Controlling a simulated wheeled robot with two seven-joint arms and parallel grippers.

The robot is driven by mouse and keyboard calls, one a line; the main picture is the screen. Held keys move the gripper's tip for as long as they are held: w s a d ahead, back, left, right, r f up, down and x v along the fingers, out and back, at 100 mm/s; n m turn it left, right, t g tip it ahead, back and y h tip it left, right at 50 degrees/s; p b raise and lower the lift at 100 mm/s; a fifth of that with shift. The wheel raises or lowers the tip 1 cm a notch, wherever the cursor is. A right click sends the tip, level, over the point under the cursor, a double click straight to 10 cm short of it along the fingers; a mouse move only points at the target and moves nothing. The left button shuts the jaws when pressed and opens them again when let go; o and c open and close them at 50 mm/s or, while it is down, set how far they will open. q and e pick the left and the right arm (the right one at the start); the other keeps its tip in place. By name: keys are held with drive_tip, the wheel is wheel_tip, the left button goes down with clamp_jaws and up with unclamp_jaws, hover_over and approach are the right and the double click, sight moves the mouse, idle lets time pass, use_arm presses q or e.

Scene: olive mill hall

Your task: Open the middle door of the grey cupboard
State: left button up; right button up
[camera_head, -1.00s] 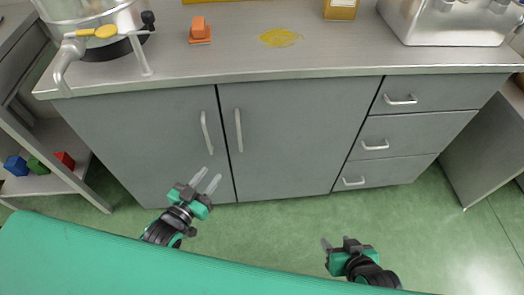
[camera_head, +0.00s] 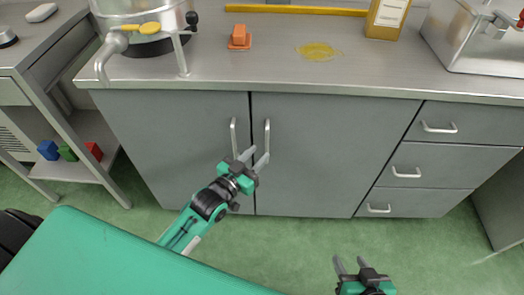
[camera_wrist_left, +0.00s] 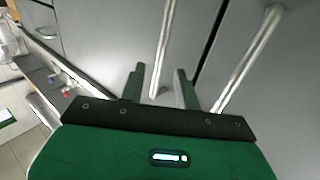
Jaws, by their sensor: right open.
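The grey cupboard has a left door (camera_head: 165,145), a middle door (camera_head: 330,150) and a column of drawers on the right. Both doors are shut. The middle door has an upright bar handle (camera_head: 267,137) near its left edge; the left door's handle (camera_head: 233,135) is just across the gap. My left gripper (camera_head: 252,158) is open and empty, in front of the handles' lower ends. In the left wrist view, the left door's handle (camera_wrist_left: 165,45) shows between its fingers (camera_wrist_left: 159,85), and the middle door's handle (camera_wrist_left: 248,58) lies to their right. My right gripper (camera_head: 350,265) is open, low and apart from the cupboard.
The worktop (camera_head: 210,75) overhangs the doors. It carries a steel pot (camera_head: 140,15), an orange block (camera_head: 239,38), a yellow patch (camera_head: 318,51) and a steel basin (camera_head: 465,45). A shelf with coloured blocks (camera_head: 68,152) stands left. Green floor (camera_head: 300,245) before the cupboard is clear.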

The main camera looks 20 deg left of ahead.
sight(266, 146)
use_arm(q)
drive_tip(key=shift+x, duration=1.5)
clamp_jaws()
